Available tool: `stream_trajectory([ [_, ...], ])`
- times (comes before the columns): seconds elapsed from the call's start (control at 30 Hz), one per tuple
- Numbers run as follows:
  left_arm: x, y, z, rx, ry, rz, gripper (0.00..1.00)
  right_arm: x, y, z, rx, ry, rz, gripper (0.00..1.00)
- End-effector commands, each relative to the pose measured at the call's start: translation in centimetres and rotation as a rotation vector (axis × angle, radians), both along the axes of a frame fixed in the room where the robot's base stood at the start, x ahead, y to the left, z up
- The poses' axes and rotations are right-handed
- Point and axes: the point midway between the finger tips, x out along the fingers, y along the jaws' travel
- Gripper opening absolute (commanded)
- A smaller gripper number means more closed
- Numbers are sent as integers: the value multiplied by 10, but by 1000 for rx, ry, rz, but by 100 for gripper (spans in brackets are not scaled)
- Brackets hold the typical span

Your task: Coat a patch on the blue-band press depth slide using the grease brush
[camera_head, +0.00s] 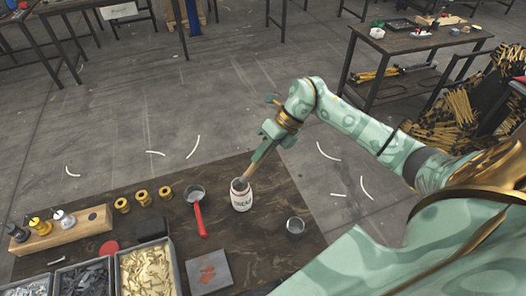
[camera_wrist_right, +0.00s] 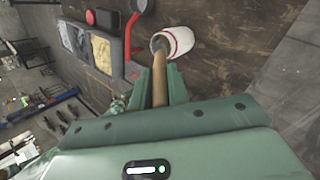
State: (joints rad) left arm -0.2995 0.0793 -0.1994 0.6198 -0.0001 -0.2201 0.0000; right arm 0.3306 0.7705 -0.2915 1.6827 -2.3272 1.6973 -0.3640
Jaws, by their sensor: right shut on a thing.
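My right gripper (camera_head: 268,138) is shut on the wooden handle of the grease brush (camera_head: 259,158) above the table. The brush slants down to the mouth of a white labelled jar (camera_head: 241,201), and its lower end is hidden inside. In the right wrist view the brush handle (camera_wrist_right: 159,78) runs between the fingers (camera_wrist_right: 160,92) to the opening of the red-striped jar (camera_wrist_right: 182,41). I cannot make out a blue-band press or its depth slide. My left gripper is not in view.
Other workbenches (camera_head: 410,42) stand beyond open floor.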

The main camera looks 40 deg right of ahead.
Motion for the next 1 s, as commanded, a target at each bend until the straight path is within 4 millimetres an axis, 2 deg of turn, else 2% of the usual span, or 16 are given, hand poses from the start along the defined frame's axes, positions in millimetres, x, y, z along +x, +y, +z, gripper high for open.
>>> stream_trajectory([
  [1.0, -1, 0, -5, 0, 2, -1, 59, 0, 0, -9, 0, 1, 1, 0],
])
